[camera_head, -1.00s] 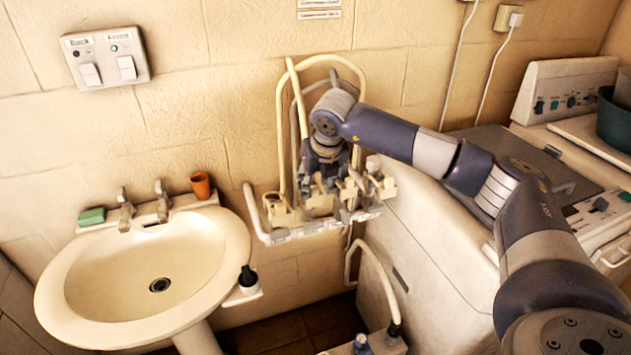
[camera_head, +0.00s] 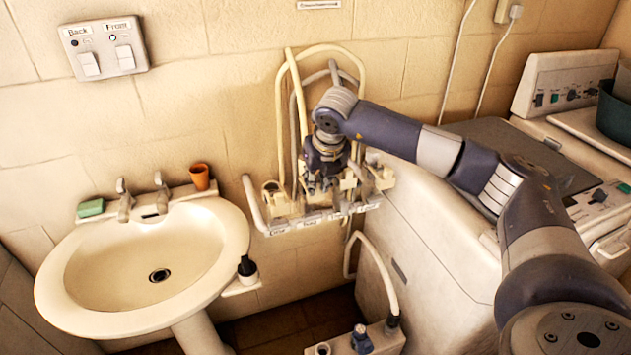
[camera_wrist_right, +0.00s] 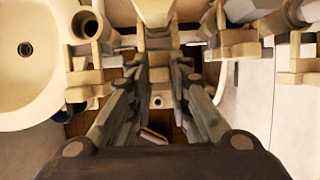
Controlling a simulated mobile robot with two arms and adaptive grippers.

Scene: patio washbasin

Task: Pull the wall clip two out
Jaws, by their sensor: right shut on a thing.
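A pale wall rack (camera_head: 318,221) with a row of beige clips is fixed to the wall right of the basin. Small labels run along its front edge, too small to read. My right gripper (camera_head: 322,186) points down at the middle of the rack and hides part of the row. In the right wrist view, the two fingers of this gripper (camera_wrist_right: 157,98) stand either side of a beige clip (camera_wrist_right: 158,76) and are shut on it. I cannot tell its number. More clips (camera_wrist_right: 240,48) stand close on the right. My left gripper is not in view.
A washbasin (camera_head: 75,285) with a green soap (camera_head: 91,208) and an orange cup (camera_head: 199,177) is at left. Cream hoses (camera_head: 281,125) loop above the rack. A white cabinet (camera_head: 430,260) stands close at right. A box with a hose (camera_head: 385,342) is below.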

